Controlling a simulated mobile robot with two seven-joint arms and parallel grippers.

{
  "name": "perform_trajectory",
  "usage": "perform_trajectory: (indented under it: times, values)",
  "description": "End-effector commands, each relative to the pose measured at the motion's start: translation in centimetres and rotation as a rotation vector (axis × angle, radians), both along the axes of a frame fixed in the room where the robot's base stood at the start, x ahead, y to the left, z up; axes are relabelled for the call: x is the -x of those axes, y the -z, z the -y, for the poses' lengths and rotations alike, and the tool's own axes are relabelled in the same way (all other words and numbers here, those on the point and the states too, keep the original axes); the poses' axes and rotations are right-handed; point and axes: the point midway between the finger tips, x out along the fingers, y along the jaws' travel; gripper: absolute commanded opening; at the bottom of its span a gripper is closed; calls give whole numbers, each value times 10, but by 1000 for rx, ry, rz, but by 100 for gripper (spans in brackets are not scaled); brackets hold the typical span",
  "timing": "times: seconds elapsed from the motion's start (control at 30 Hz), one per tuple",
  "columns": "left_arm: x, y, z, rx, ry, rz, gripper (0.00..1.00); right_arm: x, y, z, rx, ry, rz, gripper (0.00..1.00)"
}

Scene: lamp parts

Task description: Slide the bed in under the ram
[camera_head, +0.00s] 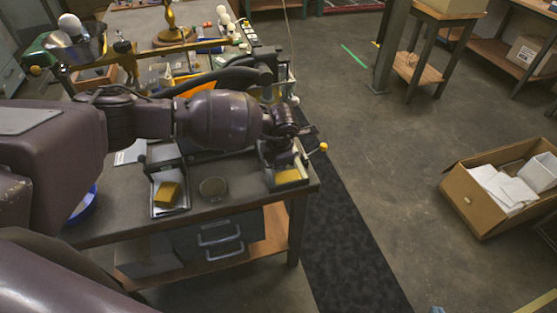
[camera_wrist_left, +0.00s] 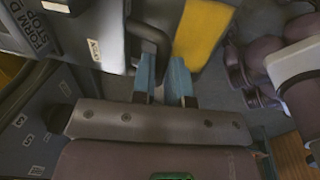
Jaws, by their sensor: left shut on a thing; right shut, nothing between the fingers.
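In the left wrist view my left gripper (camera_wrist_left: 164,78) has its two blue-tipped fingers shut on a dark looped handle (camera_wrist_left: 151,32). The handle stands against a grey plate beside a yellow piece (camera_wrist_left: 202,30). I cannot tell from this view whether the handle belongs to the bed. The arm hides much of the press area, and I cannot make out the ram.
A second tray holds a yellow block (camera_head: 167,194), with a round dark dish (camera_head: 213,187) beside it on the bench (camera_head: 125,205). A brass lamp stem (camera_head: 172,22) and small parts stand behind.

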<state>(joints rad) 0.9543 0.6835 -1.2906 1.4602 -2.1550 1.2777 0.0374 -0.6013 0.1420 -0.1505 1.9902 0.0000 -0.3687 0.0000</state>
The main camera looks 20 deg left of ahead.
Motion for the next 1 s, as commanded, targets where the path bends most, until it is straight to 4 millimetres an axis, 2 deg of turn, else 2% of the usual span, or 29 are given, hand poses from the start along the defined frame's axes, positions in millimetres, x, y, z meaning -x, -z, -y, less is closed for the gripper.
perform_trajectory:
  times: [0.33,0.63,0.67,0.8,1.0]
  values:
    - [-19,2,-13,-2,1,1,0,2,19,0,0,1,-8,0]
    - [-22,-1,-15,-3,1,4,0,1,18,0,0,1,-7,0]
    - [-22,-1,-15,-3,0,4,19,1,18,0,0,1,-7,0]
    - [-21,-1,-15,-3,0,3,39,2,18,0,0,1,-7,0]
    - [-21,0,-14,-1,1,2,39,2,18,0,0,1,-7,0]
